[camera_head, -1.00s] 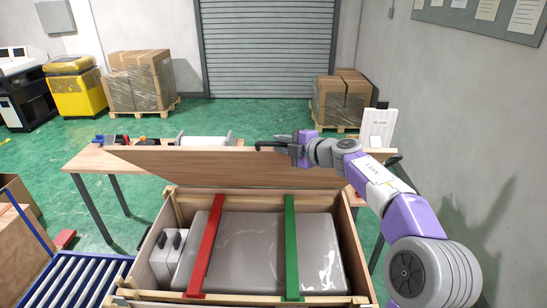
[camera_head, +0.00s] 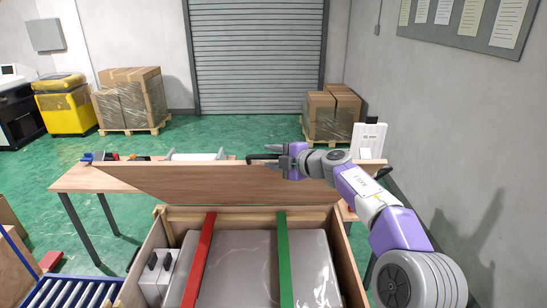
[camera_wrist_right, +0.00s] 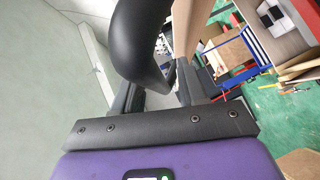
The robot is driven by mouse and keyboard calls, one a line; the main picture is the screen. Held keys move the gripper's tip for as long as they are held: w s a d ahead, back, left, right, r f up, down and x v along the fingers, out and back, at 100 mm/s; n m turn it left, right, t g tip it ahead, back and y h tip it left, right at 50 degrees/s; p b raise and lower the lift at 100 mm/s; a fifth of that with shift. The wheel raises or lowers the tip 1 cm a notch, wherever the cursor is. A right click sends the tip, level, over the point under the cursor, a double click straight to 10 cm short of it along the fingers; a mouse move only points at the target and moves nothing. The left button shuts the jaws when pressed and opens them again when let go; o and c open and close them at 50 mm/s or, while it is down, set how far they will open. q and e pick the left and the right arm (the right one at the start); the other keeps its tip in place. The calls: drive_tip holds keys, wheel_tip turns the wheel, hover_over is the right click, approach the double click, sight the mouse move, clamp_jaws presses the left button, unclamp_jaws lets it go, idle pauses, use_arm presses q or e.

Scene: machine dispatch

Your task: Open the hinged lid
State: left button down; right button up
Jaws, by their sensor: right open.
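The hinged lid (camera_head: 215,185) is a wide brown wooden panel, raised and standing up along the far edge of the wooden crate (camera_head: 345,262). In the head view, my right gripper (camera_head: 272,157) is at the lid's top edge, right of its middle, with its fingers pointing left. Its jaws are open, and I cannot tell whether they touch the lid. In the right wrist view, the dark fingers show with a black rounded part in front. My left gripper is in neither view.
In the crate lies a grey wrapped load (camera_head: 245,262) under a red strap (camera_head: 199,260) and a green strap (camera_head: 284,260). A table (camera_head: 75,180) stands behind the lid. A roller conveyor (camera_head: 75,292) is at lower left, and a grey wall (camera_head: 450,130) at right.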

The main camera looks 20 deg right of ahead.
drive_tip(key=shift+s, duration=0.1)
drive_tip(key=b+v, duration=0.1)
drive_tip(key=v, duration=0.6)
drive_tip(key=shift+s+d, duration=0.1)
drive_tip(key=shift+s, duration=0.05)
